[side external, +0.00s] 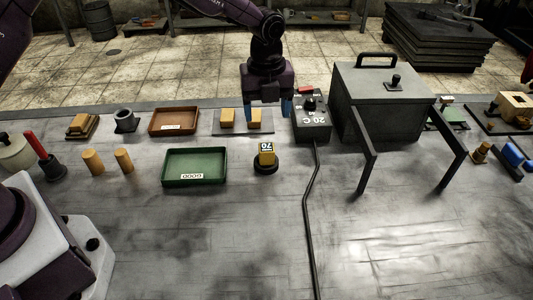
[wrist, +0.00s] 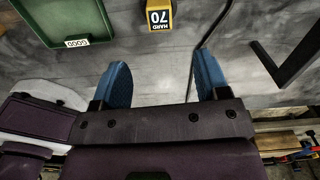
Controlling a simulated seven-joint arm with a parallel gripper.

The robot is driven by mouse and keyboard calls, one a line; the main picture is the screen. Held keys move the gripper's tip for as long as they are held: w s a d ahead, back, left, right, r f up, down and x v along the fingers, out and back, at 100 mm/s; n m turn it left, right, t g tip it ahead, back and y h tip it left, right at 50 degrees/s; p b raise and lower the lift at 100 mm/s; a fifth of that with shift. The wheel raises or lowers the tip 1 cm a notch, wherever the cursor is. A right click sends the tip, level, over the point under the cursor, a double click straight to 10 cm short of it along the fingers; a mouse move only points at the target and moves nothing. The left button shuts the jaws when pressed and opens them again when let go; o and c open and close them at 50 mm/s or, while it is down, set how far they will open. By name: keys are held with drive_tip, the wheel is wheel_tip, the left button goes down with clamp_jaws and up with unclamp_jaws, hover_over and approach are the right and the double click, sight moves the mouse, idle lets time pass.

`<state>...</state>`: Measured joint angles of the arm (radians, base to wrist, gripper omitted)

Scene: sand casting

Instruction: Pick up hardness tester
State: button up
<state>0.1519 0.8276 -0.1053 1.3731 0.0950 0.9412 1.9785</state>
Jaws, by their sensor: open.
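The hardness tester is a small yellow block with a dark label reading 70 (side external: 266,150), standing on a round black base. In the wrist view it (wrist: 158,16) is cut by the top edge, beyond the fingertips and roughly centred between them. My gripper (side external: 267,107) points down with its two blue fingers apart and nothing between them. In the side view it is above and behind the tester, near the grey plate and the control box. It also shows in the wrist view (wrist: 163,62). Gripper and tester are apart.
A green GOOD tray (side external: 195,180) is left of the tester. A black control box (side external: 312,131) with a cable stands to the right, beside a large grey box (side external: 375,95) with projecting bars. Yellow blocks lie on a grey plate (side external: 241,128).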

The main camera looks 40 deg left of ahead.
sight(267, 147)
drive_tip(key=shift+m, duration=0.6)
wheel_tip(267, 147, down, 8)
drive_tip(key=shift+s+r, duration=0.1)
drive_tip(key=shift+r, duration=0.15)
drive_tip(key=f, duration=0.5)
drive_tip(key=shift+w+a+f, duration=0.1)
drive_tip(key=shift+w+f, duration=0.1)
drive_tip(key=shift+f, duration=0.1)
drive_tip(key=c, duration=1.2)
drive_tip(key=shift+o, duration=0.2)
drive_tip(key=shift+r, duration=0.15)
